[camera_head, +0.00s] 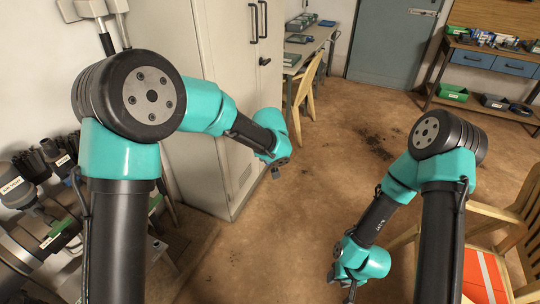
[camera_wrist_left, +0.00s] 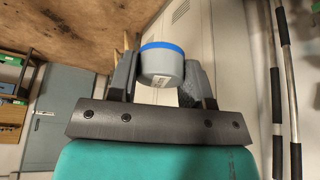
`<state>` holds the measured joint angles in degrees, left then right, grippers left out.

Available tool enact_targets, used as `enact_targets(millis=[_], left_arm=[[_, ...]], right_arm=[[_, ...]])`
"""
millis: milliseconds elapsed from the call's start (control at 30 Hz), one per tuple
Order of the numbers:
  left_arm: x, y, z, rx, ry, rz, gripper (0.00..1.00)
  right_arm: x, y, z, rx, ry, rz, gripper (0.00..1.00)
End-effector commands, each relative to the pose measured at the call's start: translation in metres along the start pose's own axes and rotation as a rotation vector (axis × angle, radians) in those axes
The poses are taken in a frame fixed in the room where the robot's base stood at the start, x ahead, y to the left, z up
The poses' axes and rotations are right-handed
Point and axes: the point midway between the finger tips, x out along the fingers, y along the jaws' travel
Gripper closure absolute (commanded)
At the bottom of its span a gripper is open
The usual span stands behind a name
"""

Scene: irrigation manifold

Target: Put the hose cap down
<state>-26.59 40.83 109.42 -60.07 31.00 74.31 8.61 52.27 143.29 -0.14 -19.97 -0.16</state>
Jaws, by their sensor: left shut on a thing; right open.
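The hose cap (camera_wrist_left: 161,67) is a grey round piece with a blue rim and a small pale label. It sits between the two dark fingers of my left gripper (camera_wrist_left: 157,75) in the left wrist view, and the gripper is shut on it. In the head view my left gripper (camera_head: 275,171) is small and dark, beside the front of the pale cabinet, and I cannot make out the cap there. My right gripper (camera_head: 350,291) is open at the bottom of the head view, over the floor; its fingers show only in part.
A pale cabinet (camera_head: 180,70) stands beside my left arm. Piping and fittings (camera_head: 40,215) crowd the lower left. A wooden chair (camera_head: 515,225) with an orange seat piece (camera_head: 484,275) stands right of my right arm. The brown floor (camera_head: 310,215) between the arms is clear.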

Motion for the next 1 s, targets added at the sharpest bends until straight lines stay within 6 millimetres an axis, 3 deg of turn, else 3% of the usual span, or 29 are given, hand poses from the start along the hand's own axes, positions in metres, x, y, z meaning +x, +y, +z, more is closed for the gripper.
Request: enact_targets(millis=[600,1000], left_arm=[[0.032,-0.014,0.027,0.42,0.0,0.174,0.88],[0.046,-0.02,0.038,0.597,-0.002,0.247,0.88]], right_arm=[[0.0,0.0,0.0,0.0,0.0,0.0,0.57],[0.0,0.0,0.0,0.0,0.0,0.0,0.57]])
